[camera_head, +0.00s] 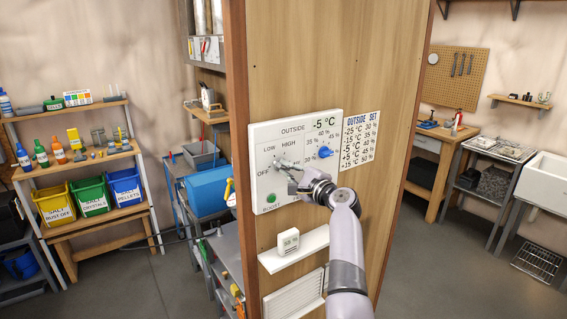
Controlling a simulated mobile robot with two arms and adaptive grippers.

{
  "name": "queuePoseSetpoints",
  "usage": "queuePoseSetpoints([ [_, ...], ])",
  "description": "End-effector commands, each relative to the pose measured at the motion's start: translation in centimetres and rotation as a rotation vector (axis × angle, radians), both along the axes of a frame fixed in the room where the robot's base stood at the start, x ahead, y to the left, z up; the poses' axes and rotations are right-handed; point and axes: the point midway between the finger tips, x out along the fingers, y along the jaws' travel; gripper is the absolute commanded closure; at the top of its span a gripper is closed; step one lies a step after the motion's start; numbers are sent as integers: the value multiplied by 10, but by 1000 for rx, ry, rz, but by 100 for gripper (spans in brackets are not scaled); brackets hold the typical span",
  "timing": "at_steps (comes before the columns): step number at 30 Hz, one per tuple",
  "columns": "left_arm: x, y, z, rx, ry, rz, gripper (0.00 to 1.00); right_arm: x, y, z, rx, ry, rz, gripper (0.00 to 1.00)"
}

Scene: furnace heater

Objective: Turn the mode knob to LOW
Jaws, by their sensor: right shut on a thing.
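The white control panel (265,132) is on the wooden wall in the middle of the view. It has the labels OFF, LOW and HIGH around the mode knob's place. My right gripper (286,176) is at that place and shut on the mode knob, which is mostly hidden behind the fingers. The knob's pointing direction cannot be made out. A blue dial (325,152) with percent marks is to the right of the gripper. A green BOOST button (271,198) is below it. My left gripper is not in view.
A chart (358,140) of outside temperatures and settings hangs right of the panel. A small ledge (293,250) with a white device (288,241) juts out below the panel, close to my right arm. A vent (294,297) is lower down.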

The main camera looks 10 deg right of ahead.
Motion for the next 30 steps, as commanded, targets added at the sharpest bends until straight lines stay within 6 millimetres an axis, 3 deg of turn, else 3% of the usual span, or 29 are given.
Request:
queuePoseSetpoints([
  [9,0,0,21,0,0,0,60,0,1,-1,169,67,1,100],
  [14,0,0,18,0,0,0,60,0,1,-3,262,100,2,100],
  [23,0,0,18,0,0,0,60,0,1,-3,280,108,2,100],
  [30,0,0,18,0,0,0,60,0,1,-3,493,184,2,100],
])
